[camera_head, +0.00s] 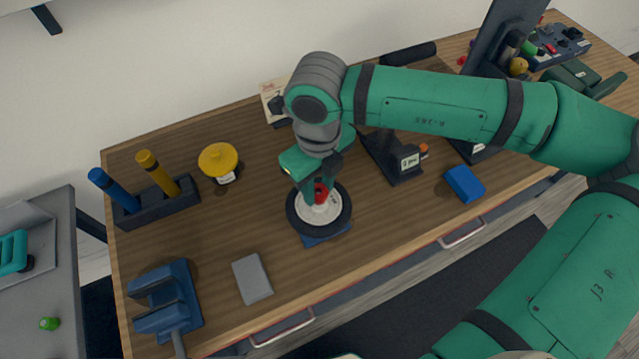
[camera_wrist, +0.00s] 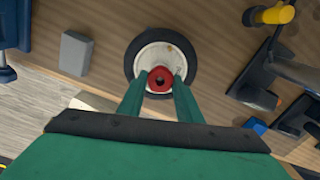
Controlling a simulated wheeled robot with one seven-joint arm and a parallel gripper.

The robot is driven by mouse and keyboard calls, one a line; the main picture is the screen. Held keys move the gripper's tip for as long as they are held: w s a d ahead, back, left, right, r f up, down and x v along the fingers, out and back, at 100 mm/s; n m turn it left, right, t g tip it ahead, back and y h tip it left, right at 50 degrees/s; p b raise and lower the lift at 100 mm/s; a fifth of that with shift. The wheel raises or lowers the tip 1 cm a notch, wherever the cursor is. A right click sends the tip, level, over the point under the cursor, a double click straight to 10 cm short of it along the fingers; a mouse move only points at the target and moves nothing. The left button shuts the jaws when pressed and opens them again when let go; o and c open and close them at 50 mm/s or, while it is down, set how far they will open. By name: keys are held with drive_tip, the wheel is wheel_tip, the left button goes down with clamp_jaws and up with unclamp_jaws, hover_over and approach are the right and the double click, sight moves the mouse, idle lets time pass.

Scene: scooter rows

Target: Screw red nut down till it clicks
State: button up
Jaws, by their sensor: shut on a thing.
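The red nut (camera_head: 321,191) sits at the centre of a white-hubbed wheel with a black tyre (camera_head: 337,222). The wheel lies flat on a blue base (camera_head: 328,238) on the wooden bench. My gripper (camera_head: 318,196) reaches down from above, its green fingers on either side of the nut. In the wrist view the nut (camera_wrist: 160,80) shows as a red ring with a dark hole, between the two fingertips, over the white hub (camera_wrist: 153,62). My gripper is shut on the nut. The threads under it are hidden.
A blue vise (camera_head: 166,298) and a grey block (camera_head: 252,279) lie left of the wheel. A yellow-capped jar (camera_head: 218,160) and a rack with blue and yellow handles (camera_head: 157,206) stand behind left. A blue block (camera_head: 464,184) and a dark stand (camera_head: 393,160) are right.

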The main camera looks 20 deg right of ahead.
sight(318, 192)
drive_tip(key=m, duration=0.6)
drive_tip(key=shift+w+r+m, duration=0.1)
drive_tip(key=shift+w+m, duration=0.05)
drive_tip(key=shift+m, duration=0.15)
drive_tip(key=o, duration=1.1)
wheel_tip(318, 192, up, 11)
drive_tip(key=shift+a, duration=0.1)
